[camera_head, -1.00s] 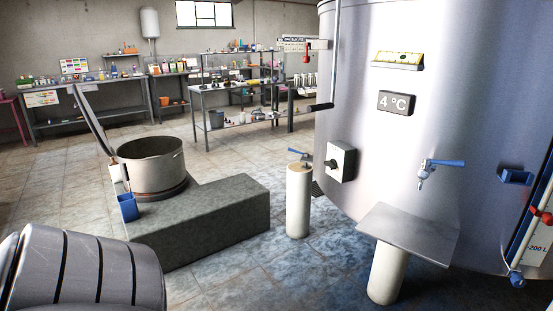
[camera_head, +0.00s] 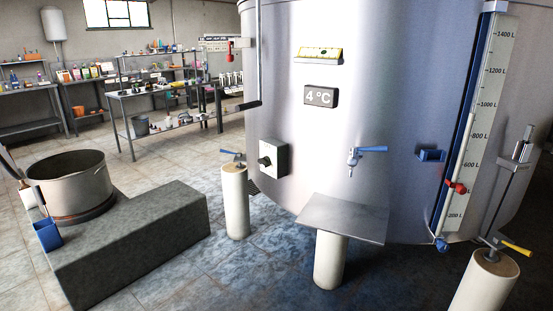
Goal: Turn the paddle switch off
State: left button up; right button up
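A pale switch box (camera_head: 282,160) with a dark knob or paddle (camera_head: 264,161) is mounted low on the left side of the large steel tank (camera_head: 385,100). It is the only switch-like thing I can make out, and the exact position of its paddle is too small to tell. Neither of my grippers is in view.
A steel shelf (camera_head: 343,217) on a pale post juts out before the tank. Another post (camera_head: 235,200) stands near the switch box. A stone block (camera_head: 130,240) bears a steel pot (camera_head: 70,183) at left. Blue-handled tap (camera_head: 370,149) sits right of the switch. Tiled floor between is clear.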

aim_at(265, 161)
jog(key=i+j+u, duration=0.1)
jog(key=i+j, duration=0.3)
jog(key=j, duration=0.2)
jog(key=i+j, duration=0.45)
jog(key=j, duration=0.15)
jog(key=k+u, duration=0.05)
